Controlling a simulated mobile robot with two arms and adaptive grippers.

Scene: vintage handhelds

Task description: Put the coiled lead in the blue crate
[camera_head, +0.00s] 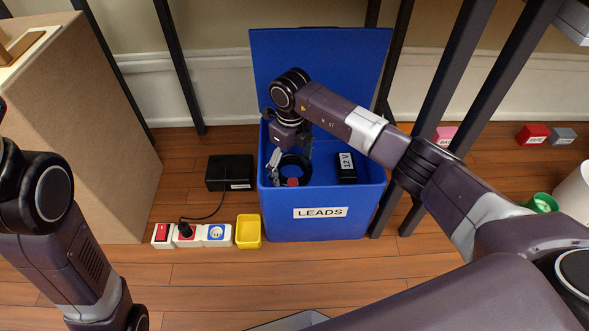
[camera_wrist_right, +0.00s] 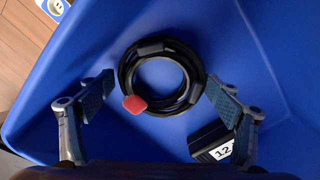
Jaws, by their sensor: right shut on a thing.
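The coiled lead (camera_wrist_right: 188,60) is a black ring with a red plug end. It also shows in the head view (camera_head: 306,170), within the walls of the open blue crate (camera_head: 275,218) labelled LEADS. My right gripper (camera_wrist_right: 160,92) reaches down into the crate from above, shut on the coil with one finger at each outer side. It also shows in the head view (camera_head: 292,168). I cannot tell whether the coil touches the crate's floor. Part of my left arm shows at the left; its gripper is out of view.
A black 12 V adapter (camera_head: 346,167) is in the crate, right of the coil. The blue lid stands open behind. Left of the crate are a yellow bin (camera_head: 248,231), a power strip (camera_head: 161,236) and a black box (camera_head: 230,172). Dark table legs (camera_head: 445,80) stand at the right.

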